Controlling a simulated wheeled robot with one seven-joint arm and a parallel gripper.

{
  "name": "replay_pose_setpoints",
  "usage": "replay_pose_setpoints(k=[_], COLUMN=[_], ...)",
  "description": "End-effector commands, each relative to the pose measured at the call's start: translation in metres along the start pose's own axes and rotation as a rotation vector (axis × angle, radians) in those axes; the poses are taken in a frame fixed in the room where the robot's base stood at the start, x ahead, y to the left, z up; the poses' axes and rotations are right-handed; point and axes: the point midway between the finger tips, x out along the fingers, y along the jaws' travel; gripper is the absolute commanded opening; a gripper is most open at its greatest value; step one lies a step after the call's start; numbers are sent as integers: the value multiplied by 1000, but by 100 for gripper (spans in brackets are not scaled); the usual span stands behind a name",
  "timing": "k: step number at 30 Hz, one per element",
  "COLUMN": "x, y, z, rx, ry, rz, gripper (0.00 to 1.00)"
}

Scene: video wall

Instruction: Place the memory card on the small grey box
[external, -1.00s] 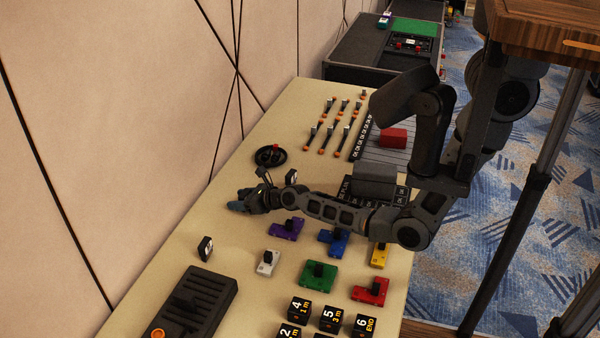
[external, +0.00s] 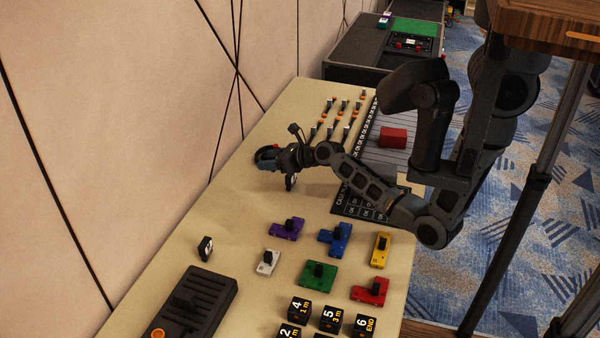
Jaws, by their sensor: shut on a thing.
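My gripper (external: 266,156) is low over the far left part of the table, at the black round dish with a red knob, which it largely covers. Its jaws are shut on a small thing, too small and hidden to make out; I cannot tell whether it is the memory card. A small dark upright block with a white face (external: 291,183) stands just below my wrist, partly covered by it. A similar dark block (external: 205,248) stands at the table's left edge. I cannot tell which thing is the small grey box.
Coloured knobbed pieces, among them a purple one (external: 287,229) and a green one (external: 318,274), lie mid-table. A black slotted device (external: 190,305) and several numbered cubes (external: 331,318) lie in front. A red block (external: 393,138) sits at the back right. The wall borders the left.

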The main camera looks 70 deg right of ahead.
Motion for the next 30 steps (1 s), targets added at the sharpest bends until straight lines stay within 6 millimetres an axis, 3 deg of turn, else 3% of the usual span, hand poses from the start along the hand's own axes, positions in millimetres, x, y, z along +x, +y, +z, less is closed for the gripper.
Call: replay_pose_setpoints(k=[8,14,21,25,30], x=[-8,-44,-130,-186,-261], y=[-15,-76,-157,-187,-209], z=[0,-6,-15,-19,-26], rx=[4,15,14,6,-8], ry=[0,-2,-3,-4,-3], rz=[-9,-38,-42,-27,6], gripper=[26,26,26,26,26])
